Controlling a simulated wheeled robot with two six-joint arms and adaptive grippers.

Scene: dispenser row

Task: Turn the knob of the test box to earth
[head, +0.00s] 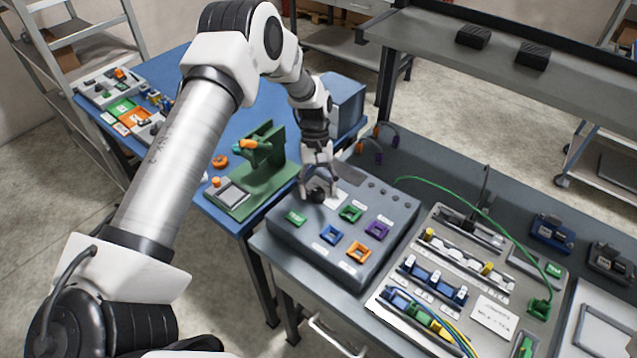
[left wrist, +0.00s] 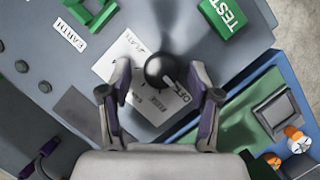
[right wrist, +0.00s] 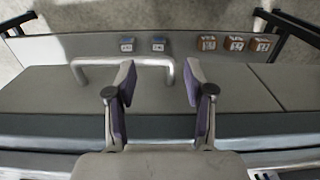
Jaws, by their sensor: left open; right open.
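The grey test box (head: 285,238) stands on the workbench, with coloured square sockets on its sloping top. Its round black knob (left wrist: 160,69) sits on a white label plate (left wrist: 121,56). In the left wrist view the knob's pale mark points down-right, towards the word OFF. A separate EARTH label (left wrist: 68,37) lies beside a green socket (left wrist: 92,12). My left gripper (left wrist: 160,88) is open, its fingers on either side of the knob or just short of it; contact cannot be told. My right gripper (right wrist: 158,82) is open and empty, outside the head view.
A panel (head: 375,310) with terminal blocks and wires lies right of the test box, a green cable arching above it. A green stand (head: 262,178) is on the blue table left. The right wrist view shows a bar handle (right wrist: 120,62) and several small boxes.

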